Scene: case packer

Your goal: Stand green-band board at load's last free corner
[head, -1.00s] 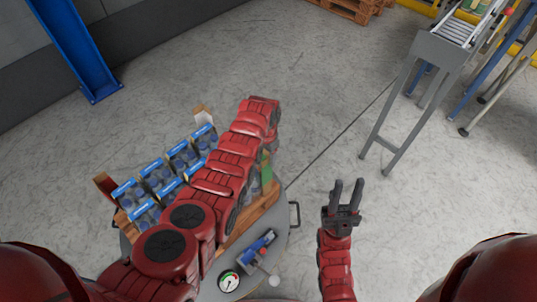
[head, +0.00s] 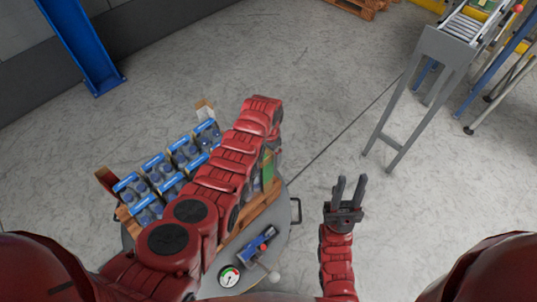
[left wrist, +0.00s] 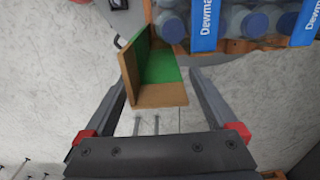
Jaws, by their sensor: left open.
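The green-band board (left wrist: 160,94) is an L-shaped brown cardboard corner piece with green inside. In the left wrist view it stands between the fingers of my left gripper (left wrist: 157,76), which is open, with a gap on each side. The board is beside the bottle load's corner; I cannot tell whether they touch. In the head view a strip of the board (head: 268,166) shows beside my left arm, which hides my left fingers. The load (head: 154,178) of blue-labelled bottle packs sits on a wooden pallet (head: 262,208). My right gripper (head: 347,189) is open and empty, away from the load.
A red-brown board (head: 105,181) and a pale board (head: 204,109) stand at other load corners. The pallet rests on a round grey turntable (head: 281,235) with a gauge (head: 229,277) and a blue device. A conveyor (head: 440,45) stands at upper right. Floor between is clear.

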